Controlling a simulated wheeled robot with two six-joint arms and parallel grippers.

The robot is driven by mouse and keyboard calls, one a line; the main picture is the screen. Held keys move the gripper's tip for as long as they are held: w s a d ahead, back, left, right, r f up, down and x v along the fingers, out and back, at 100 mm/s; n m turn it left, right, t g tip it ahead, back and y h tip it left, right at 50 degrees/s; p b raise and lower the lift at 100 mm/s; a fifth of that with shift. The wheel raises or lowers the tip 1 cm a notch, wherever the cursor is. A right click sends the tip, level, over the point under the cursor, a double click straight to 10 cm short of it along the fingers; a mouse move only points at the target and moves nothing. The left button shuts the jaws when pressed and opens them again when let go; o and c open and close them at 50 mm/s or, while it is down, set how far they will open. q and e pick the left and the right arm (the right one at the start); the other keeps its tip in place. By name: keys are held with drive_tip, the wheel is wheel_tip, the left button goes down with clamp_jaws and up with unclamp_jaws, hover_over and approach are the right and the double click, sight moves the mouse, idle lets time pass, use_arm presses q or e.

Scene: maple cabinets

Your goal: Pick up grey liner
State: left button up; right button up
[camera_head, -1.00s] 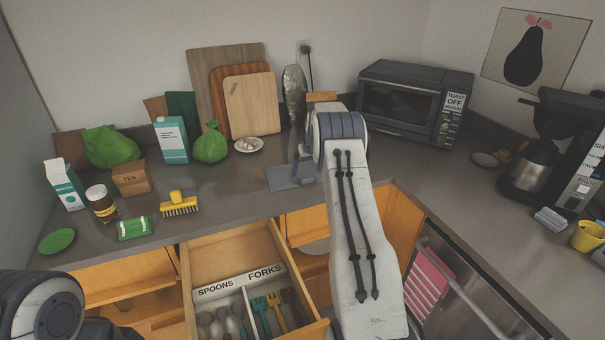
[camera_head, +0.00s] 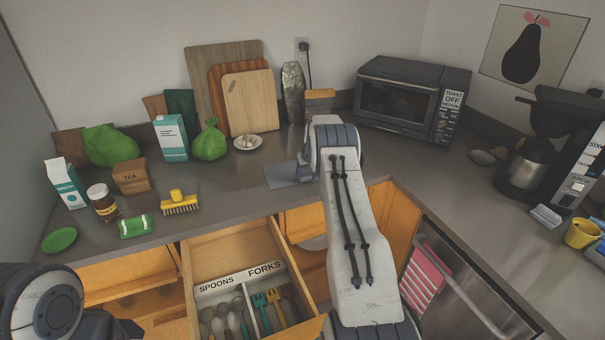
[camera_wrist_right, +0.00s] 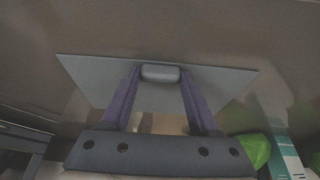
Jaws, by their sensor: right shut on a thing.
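The grey liner (camera_head: 283,176) is a thin flat grey sheet at the counter's middle, near its front edge. My right arm covers its right part in the head view. In the right wrist view the liner (camera_wrist_right: 92,76) spreads to both sides of my right gripper (camera_wrist_right: 160,76). That gripper is shut on the liner's small rounded grey grip, which sits between the two purple fingertips. I cannot tell whether the sheet is clear of the counter. In the head view my right gripper (camera_head: 303,170) is mostly hidden by its own wrist. My left gripper is out of view.
A yellow brush (camera_head: 180,204), green packet (camera_head: 136,227) and tea box (camera_head: 131,177) stand left on the counter (camera_head: 230,195). A plate (camera_head: 248,143) and cutting boards (camera_head: 250,104) are behind. The toaster oven (camera_head: 410,101) is back right. An open cutlery drawer (camera_head: 222,252) juts out below.

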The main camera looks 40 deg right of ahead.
drive_tip(key=shift+r, duration=0.2)
drive_tip(key=shift+r+b, duration=0.3)
drive_tip(key=shift+b, duration=0.05)
drive_tip(key=r, duration=0.1)
drive_tip(key=r+b, duration=0.1)
drive_tip(key=s+d+r+b, duration=0.1)
drive_tip(key=shift+r, duration=0.35)
drive_tip(key=s+d+r, duration=0.5)
drive_tip(key=s+r, duration=0.3)
drive_tip(key=r, duration=0.1)
drive_tip(key=shift+s+d+r, duration=0.2)
drive_tip(key=shift+s, duration=0.15)
